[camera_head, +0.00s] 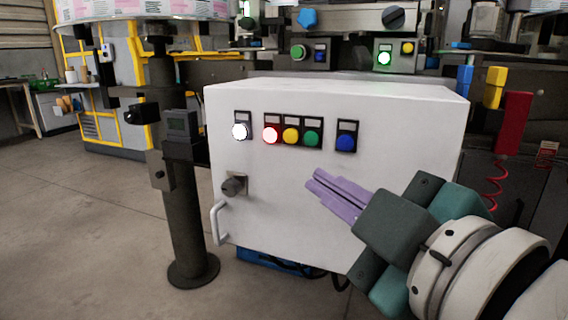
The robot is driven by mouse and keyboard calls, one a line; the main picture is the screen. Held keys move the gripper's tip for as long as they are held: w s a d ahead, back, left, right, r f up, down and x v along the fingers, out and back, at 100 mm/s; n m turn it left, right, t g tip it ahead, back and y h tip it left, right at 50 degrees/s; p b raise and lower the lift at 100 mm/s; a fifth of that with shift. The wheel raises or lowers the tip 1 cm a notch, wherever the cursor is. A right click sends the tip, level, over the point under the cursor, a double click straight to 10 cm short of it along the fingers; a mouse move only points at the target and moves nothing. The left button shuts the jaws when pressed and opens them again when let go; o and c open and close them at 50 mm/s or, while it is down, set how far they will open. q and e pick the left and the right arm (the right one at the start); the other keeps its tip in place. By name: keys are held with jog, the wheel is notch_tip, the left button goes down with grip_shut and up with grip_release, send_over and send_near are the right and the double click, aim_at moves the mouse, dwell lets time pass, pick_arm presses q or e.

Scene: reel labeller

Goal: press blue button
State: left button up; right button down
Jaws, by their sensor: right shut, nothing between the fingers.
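The blue button (345,142) is at the right end of a row of buttons on the upper front of a white control box (280,205). It sits on a dark square plate, a little apart from the others. My right gripper (316,188) reaches in from the lower right. Its purple fingers are shut with nothing between them. In the picture the fingertips are below and slightly left of the blue button, apart from it; the gap in depth is hard to judge. My left gripper is not in view.
A rotary knob (234,185) and a handle (218,222) stick out lower left. A dark post (180,225) stands left of the box.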

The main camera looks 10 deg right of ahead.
aim_at(345, 143)
jog(key=shift+d, duration=0.15)
jog(key=w+d, duration=0.1)
jog(key=w, duration=0.1)
jog(key=w+d+b, duration=0.1)
jog(key=w+d, duration=0.1)
jog(key=w, duration=0.1)
jog(key=w+d, duration=0.2)
jog(key=shift+w+b, duration=0.15)
jog(key=shift+b, duration=0.25)
jog(key=shift+a, duration=0.1)
dwell(0.7)
dwell(1.0)
jog(key=shift+w, duration=0.15)
